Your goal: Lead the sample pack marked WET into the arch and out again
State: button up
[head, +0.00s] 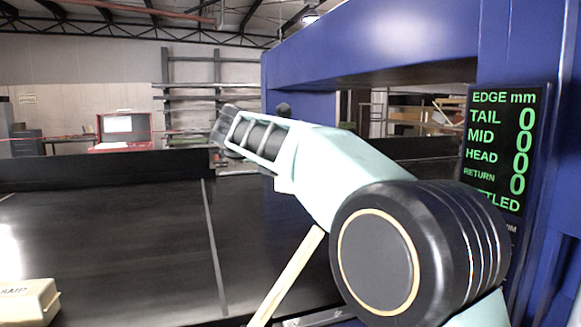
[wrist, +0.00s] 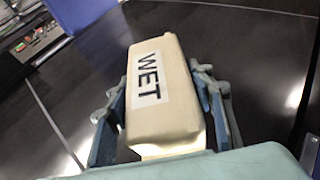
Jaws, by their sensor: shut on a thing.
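The cream sample pack marked WET (wrist: 172,112) is between the two blue-grey fingers of my gripper (wrist: 163,84) in the wrist view. My gripper is shut on it, one finger along each side, and its WET label faces the camera. Whether the pack touches the belt below cannot be told. The large blue arch (head: 370,42) spans the right of the head view, partly behind my arm. In the head view my arm hides the held pack, and the fingers cannot be made out.
The dark conveyor belt (head: 120,245) is mostly clear at left. Another cream pack (head: 28,303), its label cut off, sits at the lower left. A display (head: 505,150) on the arch reads zeros for TAIL, MID, HEAD and RETURN. A tan bar (head: 290,275) slants below my arm.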

jog(key=w+d+p, duration=0.2)
jog(key=w+d, duration=0.2)
jog(key=d, duration=0.8)
jog(key=w+d+p, duration=0.2)
jog(key=w+d, duration=0.3)
jog(key=d, duration=0.6)
jog(key=w+d+p, duration=0.3)
jog(key=w+d, duration=0.1)
jog(key=d, duration=0.8)
jog(key=s+a+b, duration=0.2)
jog(key=s+a, duration=0.2)
jog(key=a, duration=0.8)
jog(key=s+a+b, duration=0.2)
jog(key=s+a, duration=0.3)
jog(key=a, duration=0.8)
jog(key=s+a+b, duration=0.2)
jog(key=s+a, duration=0.2)
jog(key=a, duration=0.8)
jog(key=shift+s+a+r, duration=0.15)
jog(key=shift+s+a, duration=0.05)
jog(key=shift+s, duration=0.2)
